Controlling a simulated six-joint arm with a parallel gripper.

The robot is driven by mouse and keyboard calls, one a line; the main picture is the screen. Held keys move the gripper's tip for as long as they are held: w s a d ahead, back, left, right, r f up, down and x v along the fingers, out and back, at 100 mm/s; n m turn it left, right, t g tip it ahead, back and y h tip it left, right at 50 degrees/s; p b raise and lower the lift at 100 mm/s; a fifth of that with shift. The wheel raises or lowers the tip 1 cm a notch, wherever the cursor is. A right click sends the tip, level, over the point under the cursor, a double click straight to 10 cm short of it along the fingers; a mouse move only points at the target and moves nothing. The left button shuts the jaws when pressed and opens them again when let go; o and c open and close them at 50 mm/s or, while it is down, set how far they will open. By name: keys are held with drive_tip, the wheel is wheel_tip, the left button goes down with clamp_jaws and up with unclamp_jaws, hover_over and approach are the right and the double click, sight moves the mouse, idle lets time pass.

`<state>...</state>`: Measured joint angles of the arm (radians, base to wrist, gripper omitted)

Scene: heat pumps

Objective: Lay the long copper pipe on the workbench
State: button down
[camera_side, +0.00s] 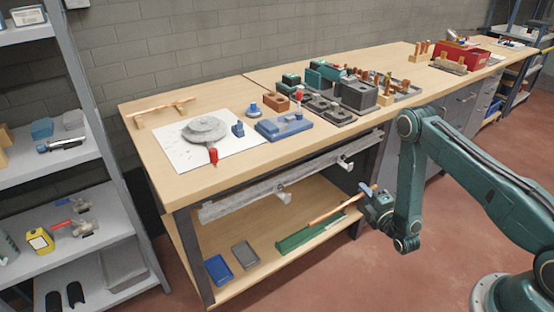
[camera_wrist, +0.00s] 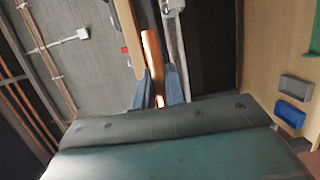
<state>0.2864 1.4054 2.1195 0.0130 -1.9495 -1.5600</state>
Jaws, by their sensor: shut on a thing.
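A long copper pipe (camera_side: 335,211) is in my gripper (camera_side: 368,190), which is shut on it near one end. The pipe slants down to the left, in front of the lower shelf and below the workbench top. In the wrist view, the copper pipe (camera_wrist: 151,52) runs between the two fingers of my gripper (camera_wrist: 159,85) and away from them. The workbench (camera_side: 240,170) has a light wooden top. Another copper pipe (camera_side: 158,107) lies across small wooden supports at its far left corner.
A green tray (camera_side: 292,243) lies on the lower shelf, near the pipe. Rails with clamps (camera_side: 284,197) run under the front edge. A white sheet with a grey disc (camera_side: 205,129), a blue block (camera_side: 285,127) and many tools occupy the top. The front left strip looks clear.

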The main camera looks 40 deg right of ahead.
drive_tip(key=shift+r+g, duration=0.7)
drive_tip(key=shift+r, duration=13.2)
drive_tip(key=n+g+y, duration=0.1)
drive_tip(key=g, duration=0.3)
hover_over(301, 129)
drive_tip(key=s+a, duration=0.1)
drive_tip(key=s, duration=0.2)
wheel_tip(301, 129, down, 11)
drive_tip(key=shift+a+r, duration=0.1)
drive_tip(key=shift+a, duration=0.05)
drive_tip(key=shift+f, duration=0.2)
drive_tip(key=shift+f, duration=1.95)
drive_tip(key=shift+f, duration=0.25)
